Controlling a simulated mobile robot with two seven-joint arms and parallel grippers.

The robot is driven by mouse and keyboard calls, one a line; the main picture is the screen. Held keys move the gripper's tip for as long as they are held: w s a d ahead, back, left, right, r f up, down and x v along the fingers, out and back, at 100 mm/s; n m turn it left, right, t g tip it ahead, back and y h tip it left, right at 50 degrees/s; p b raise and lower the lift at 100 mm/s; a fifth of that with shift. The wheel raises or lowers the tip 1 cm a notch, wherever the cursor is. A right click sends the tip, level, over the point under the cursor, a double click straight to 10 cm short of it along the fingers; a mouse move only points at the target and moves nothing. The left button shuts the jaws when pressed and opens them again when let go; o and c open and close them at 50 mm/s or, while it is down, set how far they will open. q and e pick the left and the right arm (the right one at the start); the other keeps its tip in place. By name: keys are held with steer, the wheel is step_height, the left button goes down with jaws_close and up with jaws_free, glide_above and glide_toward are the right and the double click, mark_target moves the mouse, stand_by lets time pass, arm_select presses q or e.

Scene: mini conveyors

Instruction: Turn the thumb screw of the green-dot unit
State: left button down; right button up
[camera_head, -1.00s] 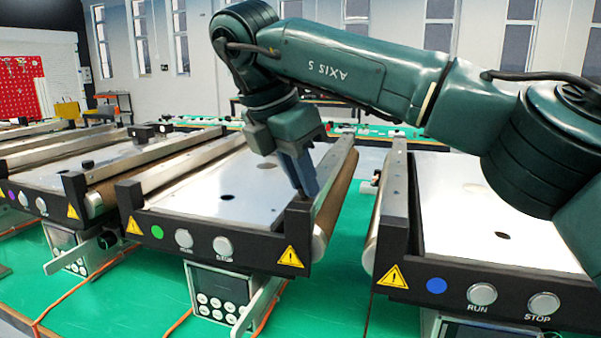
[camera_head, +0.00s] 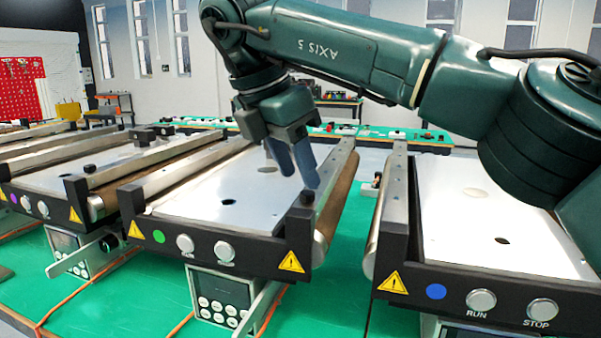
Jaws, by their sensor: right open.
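The green-dot unit (camera_head: 225,205) is the middle mini conveyor, with a green dot (camera_head: 159,237) on its black front plate. A small black thumb screw (camera_head: 307,198) sits on top of its front right corner post. My right gripper (camera_head: 299,178) comes in from the right and points down above the unit's right side. Its blue-grey fingers are apart with nothing between them. The fingertips appear just above and behind the thumb screw, apart from it. The screw's turn angle is too small to read. My left gripper is not in view.
A blue-dot conveyor (camera_head: 480,262) stands to the right and a purple-dot conveyor (camera_head: 60,190) to the left. Green bench top shows between the units. A control box (camera_head: 222,298) hangs under the green-dot unit. Orange cables lie on the bench.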

arm_select(q)
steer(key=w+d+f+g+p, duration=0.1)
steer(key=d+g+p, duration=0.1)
steer(key=p, duration=0.2)
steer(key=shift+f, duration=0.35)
arm_select(e)
steer(key=v, duration=1)
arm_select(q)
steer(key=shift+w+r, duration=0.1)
arm_select(e)
steer(key=shift+s, duration=0.15)
